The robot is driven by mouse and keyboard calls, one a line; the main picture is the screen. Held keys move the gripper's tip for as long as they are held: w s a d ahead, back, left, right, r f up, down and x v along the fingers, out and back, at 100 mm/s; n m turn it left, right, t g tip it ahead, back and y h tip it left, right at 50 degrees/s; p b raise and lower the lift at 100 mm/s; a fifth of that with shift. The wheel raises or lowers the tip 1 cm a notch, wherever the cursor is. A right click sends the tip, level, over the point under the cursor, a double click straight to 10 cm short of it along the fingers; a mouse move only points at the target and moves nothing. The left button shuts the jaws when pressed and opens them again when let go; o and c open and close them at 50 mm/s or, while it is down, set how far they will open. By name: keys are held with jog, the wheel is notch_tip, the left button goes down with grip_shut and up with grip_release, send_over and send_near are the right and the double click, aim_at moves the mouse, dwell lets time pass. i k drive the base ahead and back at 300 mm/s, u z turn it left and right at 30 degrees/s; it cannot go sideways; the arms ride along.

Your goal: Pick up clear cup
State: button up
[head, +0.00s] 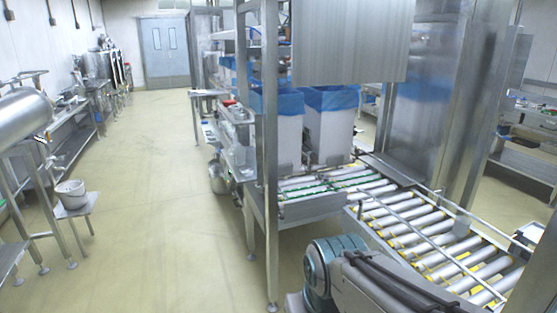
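I do not make out a clear cup anywhere in the head view. My gripper is not in view, so its opening and anything it might hold cannot be seen. Machine frames and conveyor parts hide some of the surfaces on the right side.
A roller conveyor (432,242) fills the lower right. White boxes with blue liners (331,98) stand behind a steel post (270,150). The pale floor (165,190) between is open back to grey doors (165,50).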

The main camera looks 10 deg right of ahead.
aim_at(461, 225)
jog(key=i, duration=2.15)
jog(key=z, duration=2.75)
jog(key=i, duration=1.15)
jog(key=u, duration=0.05)
